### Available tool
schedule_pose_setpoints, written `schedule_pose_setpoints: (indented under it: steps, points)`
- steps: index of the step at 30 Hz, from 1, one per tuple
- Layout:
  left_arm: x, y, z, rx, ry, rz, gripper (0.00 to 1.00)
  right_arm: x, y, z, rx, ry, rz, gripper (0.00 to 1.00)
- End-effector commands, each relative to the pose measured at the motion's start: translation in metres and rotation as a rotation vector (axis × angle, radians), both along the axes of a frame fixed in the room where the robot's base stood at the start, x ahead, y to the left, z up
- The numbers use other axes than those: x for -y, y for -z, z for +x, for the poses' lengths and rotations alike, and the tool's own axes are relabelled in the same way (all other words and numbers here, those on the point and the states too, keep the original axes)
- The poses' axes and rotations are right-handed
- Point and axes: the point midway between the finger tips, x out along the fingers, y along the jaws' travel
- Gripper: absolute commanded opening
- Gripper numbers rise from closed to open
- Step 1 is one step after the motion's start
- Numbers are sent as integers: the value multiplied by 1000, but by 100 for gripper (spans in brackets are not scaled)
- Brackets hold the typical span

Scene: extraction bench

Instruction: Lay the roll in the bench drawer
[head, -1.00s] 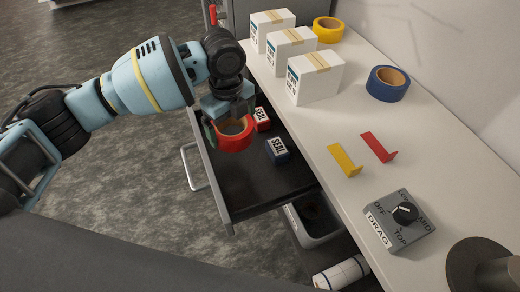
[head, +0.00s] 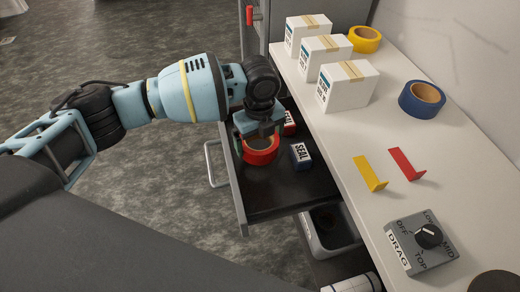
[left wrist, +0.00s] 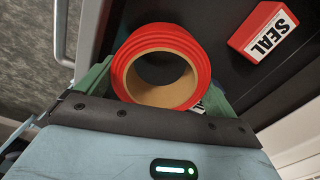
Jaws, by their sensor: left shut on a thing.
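The red tape roll (head: 262,158) is held in my left gripper (head: 258,142), inside the open bench drawer (head: 285,192). In the left wrist view the roll (left wrist: 163,33) sits between the green fingers, its brown core facing the camera. A red SEAL box (head: 289,123) and a blue SEAL box (head: 300,156) lie in the drawer to the right of the roll, apart from it. I cannot tell whether the roll touches the drawer floor. My right gripper is not in view.
On the white bench top (head: 445,150) stand several white boxes (head: 348,88), a yellow roll (head: 365,39), a blue roll (head: 421,99), yellow and red brackets, and a DRAG dial box (head: 421,243). A grey bin (head: 328,230) is below. The drawer's front part is clear.

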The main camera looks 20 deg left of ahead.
Motion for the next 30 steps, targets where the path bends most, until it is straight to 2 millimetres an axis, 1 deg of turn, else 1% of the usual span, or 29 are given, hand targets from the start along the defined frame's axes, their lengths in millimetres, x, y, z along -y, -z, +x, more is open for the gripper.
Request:
schedule_pose_setpoints:
  steps: [1, 6, 9, 23, 24, 25, 30]
  points:
    - [0, 9, -1, -4, 0, 2, 68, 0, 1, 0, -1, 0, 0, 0]
    - [0, 35, -1, -4, 0, 1, 68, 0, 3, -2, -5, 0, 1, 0]
    - [0, 44, -1, -3, 0, 1, 68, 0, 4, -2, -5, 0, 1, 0]
    - [0, 49, -1, -1, 0, 0, 68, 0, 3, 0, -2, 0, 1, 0]
    - [0, 49, 0, -1, 0, 1, 99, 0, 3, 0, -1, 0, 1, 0]
    - [0, 49, 0, -1, 0, 1, 100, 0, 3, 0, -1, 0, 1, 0]
    - [0, 48, -1, -2, 0, 1, 100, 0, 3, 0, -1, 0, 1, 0]
